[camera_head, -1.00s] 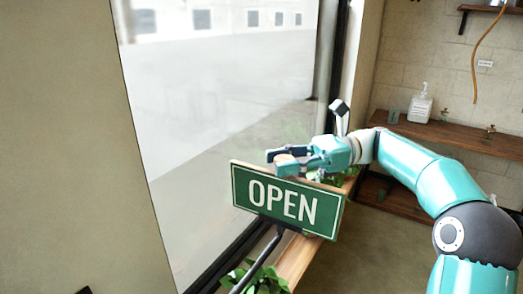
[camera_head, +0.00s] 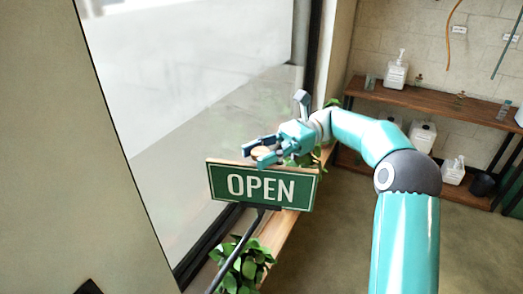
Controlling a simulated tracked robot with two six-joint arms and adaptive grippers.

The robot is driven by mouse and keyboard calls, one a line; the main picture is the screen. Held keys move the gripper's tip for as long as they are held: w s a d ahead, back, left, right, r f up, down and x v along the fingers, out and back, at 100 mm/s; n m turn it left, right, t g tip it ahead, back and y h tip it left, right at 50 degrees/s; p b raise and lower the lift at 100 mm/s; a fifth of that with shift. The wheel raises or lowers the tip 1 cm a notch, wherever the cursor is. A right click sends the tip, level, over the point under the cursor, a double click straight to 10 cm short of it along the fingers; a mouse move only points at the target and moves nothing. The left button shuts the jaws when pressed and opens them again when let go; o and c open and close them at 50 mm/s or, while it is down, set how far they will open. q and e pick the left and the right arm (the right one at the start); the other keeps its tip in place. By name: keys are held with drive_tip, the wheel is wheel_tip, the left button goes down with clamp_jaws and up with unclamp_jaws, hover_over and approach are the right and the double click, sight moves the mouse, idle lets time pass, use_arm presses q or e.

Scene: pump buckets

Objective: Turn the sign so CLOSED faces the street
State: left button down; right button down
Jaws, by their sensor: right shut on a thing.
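The green sign (camera_head: 228,198) with a light wooden edge stands at the window ledge on a dark post (camera_head: 243,238). Its face toward me reads OPEN in white letters; its other face is hidden. My right gripper (camera_head: 260,154) is at the sign's top edge, coming from the right. It is shut on a small round beige knob (camera_head: 261,153) above the top edge. My left gripper is not in view.
The large window (camera_head: 200,80) is behind and left of the sign. Leafy plants (camera_head: 243,268) are close to the post on the wooden ledge (camera_head: 273,235). A shelf (camera_head: 430,101) with bottles is at the back right. Open floor lies at right.

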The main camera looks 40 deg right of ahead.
drive_tip(key=shift+a+f, duration=0.1)
drive_tip(key=shift+f, duration=0.2)
